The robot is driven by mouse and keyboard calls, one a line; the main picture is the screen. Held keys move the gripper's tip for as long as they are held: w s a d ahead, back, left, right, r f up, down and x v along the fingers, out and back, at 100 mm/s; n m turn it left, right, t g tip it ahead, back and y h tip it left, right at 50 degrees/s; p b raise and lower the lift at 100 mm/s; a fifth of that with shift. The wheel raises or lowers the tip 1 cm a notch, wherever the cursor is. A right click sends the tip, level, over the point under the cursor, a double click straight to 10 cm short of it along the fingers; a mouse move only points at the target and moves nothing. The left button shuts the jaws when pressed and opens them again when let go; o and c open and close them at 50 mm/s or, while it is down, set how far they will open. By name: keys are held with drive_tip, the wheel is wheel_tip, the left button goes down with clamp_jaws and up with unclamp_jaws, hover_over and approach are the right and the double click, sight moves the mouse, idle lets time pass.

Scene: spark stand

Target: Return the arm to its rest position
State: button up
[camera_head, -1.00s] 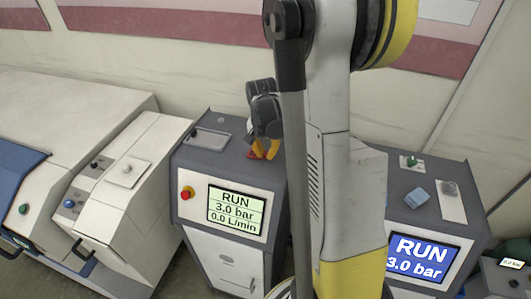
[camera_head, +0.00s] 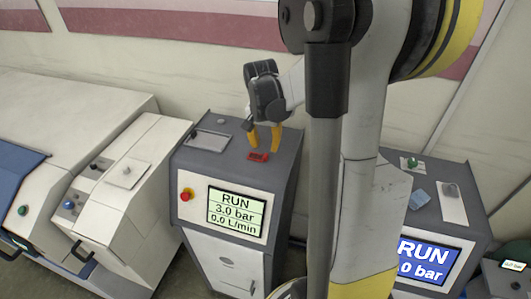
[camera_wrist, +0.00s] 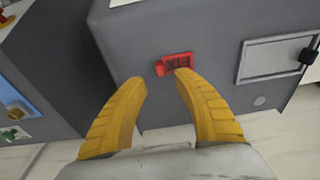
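My gripper (camera_head: 265,140) is raised a little above the grey top of the middle cabinet (camera_head: 190,156). Its two yellow fingers point down and are spread apart, with nothing between them. In the wrist view my gripper (camera_wrist: 160,85) also shows open and empty. A small red switch (camera_head: 258,156) lies on the cabinet top just below the fingertips; in the wrist view the red switch (camera_wrist: 174,64) with dark lettering is beyond the fingertips, and the right finger overlaps its edge. Whether they touch is not clear.
The middle cabinet has a green-lit screen (camera_head: 236,210) reading RUN, 3.0 bar, 0.0 L/min and a red stop button (camera_head: 187,194). At right a blue RUN screen (camera_head: 424,260) is partly behind my arm. White machines (camera_head: 130,180) stand at left; the wall is behind.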

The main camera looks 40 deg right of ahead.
wheel_tip(320, 180, up, 6)
drive_tip(key=shift+s+a, duration=0.2)
drive_tip(key=shift+a, duration=0.2)
drive_tip(key=shift+a+f, duration=0.1)
drive_tip(key=s+a+f+n+t+b, duration=0.2)
drive_tip(key=s+a+f+n+b, duration=0.1)
drive_tip(key=a+b, duration=0.4)
drive_tip(key=s+a+f+n+t+y+b, duration=0.1)
drive_tip(key=s+a+f+n+t+b, duration=0.1)
drive_tip(key=a+f+n+b, duration=0.3)
drive_tip(key=s+a+f+n+t+b, duration=0.2)
drive_tip(key=s+a+f+n+b, duration=0.2)
drive_tip(key=a+f+b, duration=0.5)
drive_tip(key=shift+s+a+b, duration=0.45)
drive_tip(key=shift+s+a, duration=0.05)
drive_tip(key=shift+a, duration=0.75)
